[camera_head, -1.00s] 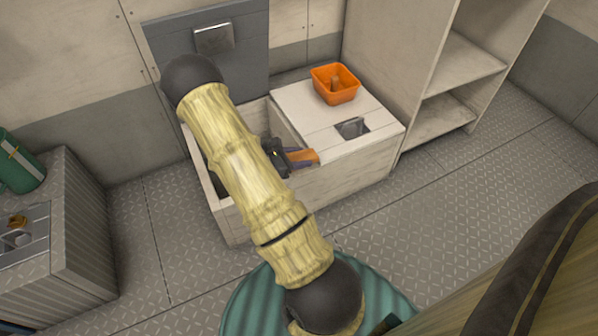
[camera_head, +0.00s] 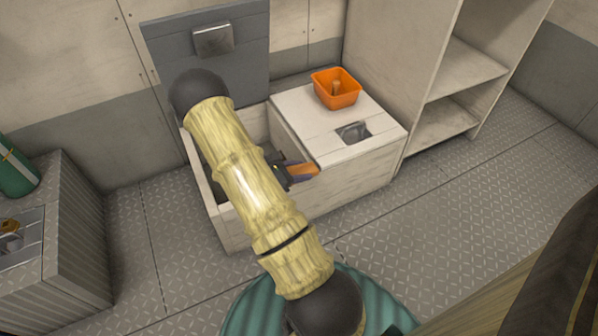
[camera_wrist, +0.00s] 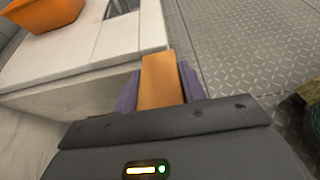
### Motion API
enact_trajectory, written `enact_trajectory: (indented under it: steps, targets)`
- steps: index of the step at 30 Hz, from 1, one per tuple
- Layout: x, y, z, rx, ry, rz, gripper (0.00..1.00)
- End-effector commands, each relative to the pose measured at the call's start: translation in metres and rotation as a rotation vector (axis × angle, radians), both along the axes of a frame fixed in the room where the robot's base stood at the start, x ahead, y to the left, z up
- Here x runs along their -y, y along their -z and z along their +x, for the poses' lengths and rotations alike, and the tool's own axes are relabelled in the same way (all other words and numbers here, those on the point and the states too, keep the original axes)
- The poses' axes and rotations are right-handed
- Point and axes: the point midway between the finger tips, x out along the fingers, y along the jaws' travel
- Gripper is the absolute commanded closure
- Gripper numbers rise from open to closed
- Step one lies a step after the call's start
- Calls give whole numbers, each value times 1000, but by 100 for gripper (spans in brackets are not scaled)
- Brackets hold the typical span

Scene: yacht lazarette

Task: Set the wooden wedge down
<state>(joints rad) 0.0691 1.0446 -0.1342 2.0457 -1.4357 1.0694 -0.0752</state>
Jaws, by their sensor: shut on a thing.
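The wooden wedge is an orange-brown block. In the head view the wedge (camera_head: 304,170) sticks out of my gripper (camera_head: 300,172), beside the front of the white locker. In the wrist view the wedge (camera_wrist: 160,80) lies between the two purple fingers of my gripper (camera_wrist: 160,88), which are shut on it. The wedge's near end is hidden by the gripper body. The wedge looks close to the locker's edge; I cannot tell whether it touches anything below.
The white locker (camera_head: 365,152) has a flat top with a recessed latch (camera_head: 353,131). An open compartment (camera_head: 205,175) lies left. A shelf unit (camera_head: 465,70) stands right. The metal floor (camera_head: 440,220) in front is clear.

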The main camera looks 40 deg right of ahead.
Motion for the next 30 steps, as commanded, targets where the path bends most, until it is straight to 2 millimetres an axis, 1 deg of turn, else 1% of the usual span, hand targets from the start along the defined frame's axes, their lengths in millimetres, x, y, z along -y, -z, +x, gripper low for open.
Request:
enact_trajectory:
  steps: [3, 4, 7, 15, 18, 20, 23, 30]
  targets:
    - [0, 3, 0, 0, 0, -1, 84]
    - [0, 3, 0, 0, 0, 0, 57]
    - [0, 3, 0, 0, 0, 0, 38]
    - [0, 2, 0, 0, 0, 0, 38]
    - [0, -1, 0, 1, 0, 0, 38]
    - [-5, -4, 1, 0, -2, 0, 38]
    - [-15, -10, 5, 0, -4, 0, 38]
    - [-57, -29, 14, 0, -4, 0, 38]
